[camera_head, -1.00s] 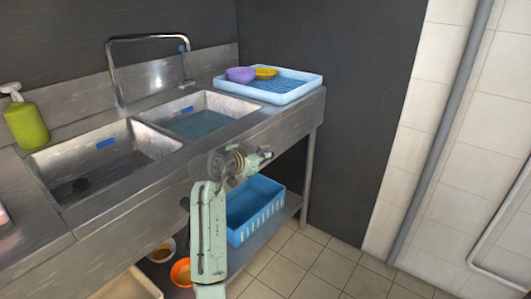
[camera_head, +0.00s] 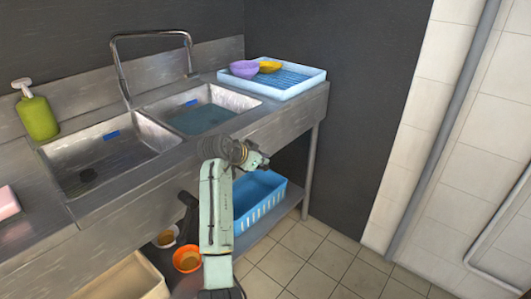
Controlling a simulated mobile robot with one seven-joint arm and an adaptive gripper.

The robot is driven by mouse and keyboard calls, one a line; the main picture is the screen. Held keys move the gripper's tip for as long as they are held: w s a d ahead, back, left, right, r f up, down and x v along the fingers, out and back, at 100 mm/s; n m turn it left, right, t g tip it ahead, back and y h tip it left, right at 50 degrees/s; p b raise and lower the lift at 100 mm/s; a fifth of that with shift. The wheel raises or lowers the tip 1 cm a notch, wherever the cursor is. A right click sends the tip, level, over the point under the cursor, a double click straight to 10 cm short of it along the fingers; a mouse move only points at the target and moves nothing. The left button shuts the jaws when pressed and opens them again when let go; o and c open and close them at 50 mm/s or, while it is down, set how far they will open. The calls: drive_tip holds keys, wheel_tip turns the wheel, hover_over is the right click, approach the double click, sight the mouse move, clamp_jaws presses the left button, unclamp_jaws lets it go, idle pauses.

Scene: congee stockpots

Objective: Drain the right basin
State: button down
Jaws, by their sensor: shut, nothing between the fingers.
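The right basin (camera_head: 160,103) of the steel sink holds bluish water (camera_head: 203,118), and its bottom drain cannot be made out. My mint-green arm rises from the bottom of the picture in front of the sink.
The left basin (camera_head: 75,155) looks empty, with a dark drain. A faucet (camera_head: 120,62) arches behind. A blue tray (camera_head: 300,88) with bowls is on the right counter. A blue crate (camera_head: 270,203), an orange bowl (camera_head: 187,261) and a pale bin (camera_head: 130,283) sit below. Floor at right is clear.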

drive_tip(key=shift+s+f+g+y+p, duration=0.1)
drive_tip(key=shift+f+g+y+p, duration=0.35)
drive_tip(key=shift+g+y+p, duration=0.45)
drive_tip(key=shift+s+a+f+g+y+p, duration=0.15)
drive_tip(key=shift+f+g+y+p, duration=0.1)
drive_tip(key=shift+f+g+p, duration=0.35)
drive_tip(key=shift+s+a+f+g+y+p, duration=0.1)
drive_tip(key=shift+f+g+y+p, duration=0.25)
drive_tip(key=shift+p, duration=0.3)
wheel_tip(320, 180, up, 12)
drive_tip(key=shift+s+d+f, duration=0.2)
drive_tip(key=shift+s+d, duration=0.25)
